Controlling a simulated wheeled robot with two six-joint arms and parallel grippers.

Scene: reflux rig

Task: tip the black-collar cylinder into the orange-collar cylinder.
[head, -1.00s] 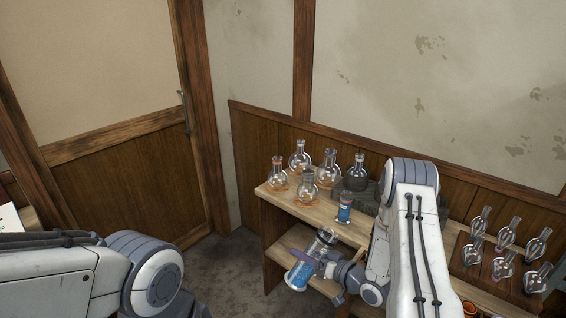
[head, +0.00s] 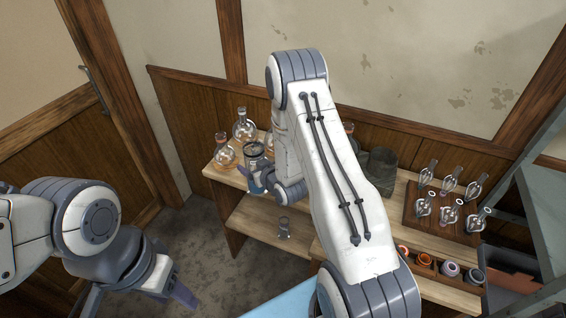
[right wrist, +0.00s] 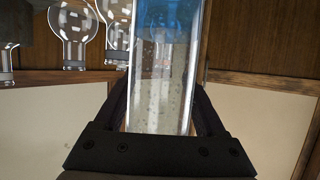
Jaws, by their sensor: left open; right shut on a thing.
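My right gripper (right wrist: 160,120) is shut on a clear cylinder (right wrist: 162,85) with blue liquid at its far end in the right wrist view, where the flasks appear upside down. The cylinder looks close to upright. In the head view its dark-rimmed top, the black-collar cylinder (head: 253,150), shows above the shelf in front of the flasks; my right arm hides much of the area. The orange-collar cylinder cannot be made out now; the right arm covers where it stood earlier. My left gripper (head: 165,285) is open and empty at the lower left, well away from the shelf.
Round flasks (head: 225,154) stand on the shelf's upper left (head: 221,172). A small clear vessel (head: 285,228) is on the lower shelf.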

